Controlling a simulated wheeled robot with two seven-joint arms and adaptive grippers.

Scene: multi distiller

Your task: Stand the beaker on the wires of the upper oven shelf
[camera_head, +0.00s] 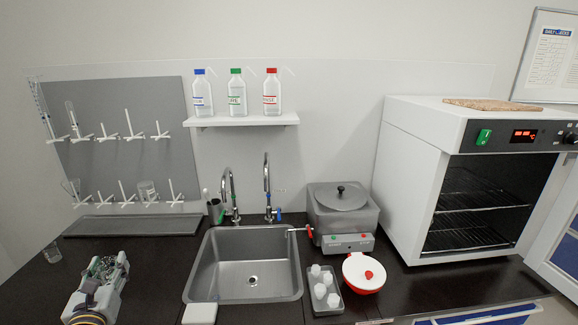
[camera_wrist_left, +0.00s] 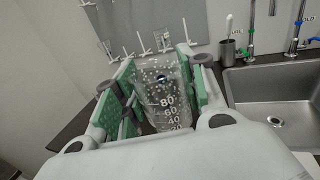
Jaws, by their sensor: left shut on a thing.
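My left gripper (camera_head: 108,266) is low at the left of the head view, over the dark counter left of the sink. In the left wrist view its green-padded fingers (camera_wrist_left: 160,92) are shut on a clear glass beaker (camera_wrist_left: 167,97) with white graduation marks. The beaker's mouth points away from the wrist camera's lower edge, and its base is hidden by the gripper body. The oven (camera_head: 412,180) stands at the far right with its door (camera_head: 563,235) open. Its upper wire shelf (camera_head: 482,206) looks empty, above a lower wire shelf (camera_head: 465,239). My right gripper is not in view.
Between gripper and oven are the sink (camera_head: 252,232) with tall taps (camera_head: 267,185), a grey water bath (camera_head: 342,212), a white tub with red (camera_head: 363,273) and a bottle rack (camera_head: 324,290). A pegboard (camera_head: 128,140) holds glassware.

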